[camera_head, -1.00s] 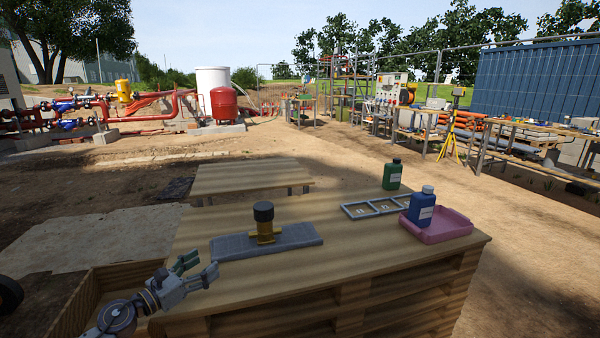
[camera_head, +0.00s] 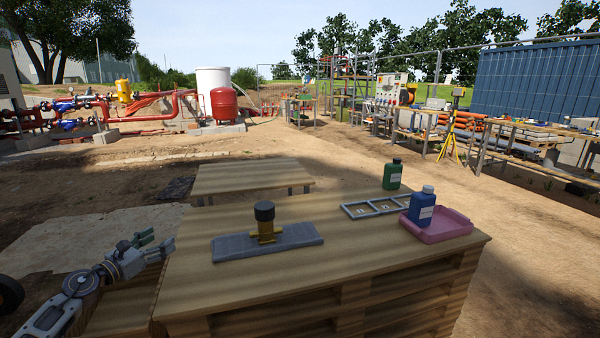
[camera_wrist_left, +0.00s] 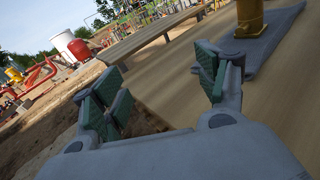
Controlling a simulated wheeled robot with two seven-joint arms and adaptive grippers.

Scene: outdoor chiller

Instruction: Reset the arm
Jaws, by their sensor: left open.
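My left gripper (camera_head: 158,244) is at the left end of the wooden table, open and empty, apart from everything on the tabletop. In the left wrist view its two fingers (camera_wrist_left: 165,95) with green pads are spread, with only the table edge and ground beyond them. A brass fitting with a black cap (camera_head: 265,222) stands upright on a grey mat (camera_head: 225,248) to the right of the gripper. Part of the brass fitting also shows in the left wrist view (camera_wrist_left: 249,18). My right gripper is not in view.
On the table's right side are a green bottle (camera_head: 392,175), a grey frame with square openings (camera_head: 362,211), and a blue bottle (camera_head: 421,206) in a pink tray (camera_head: 455,228). A lower wooden surface (camera_head: 250,178) lies behind. The tabletop's front middle is clear.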

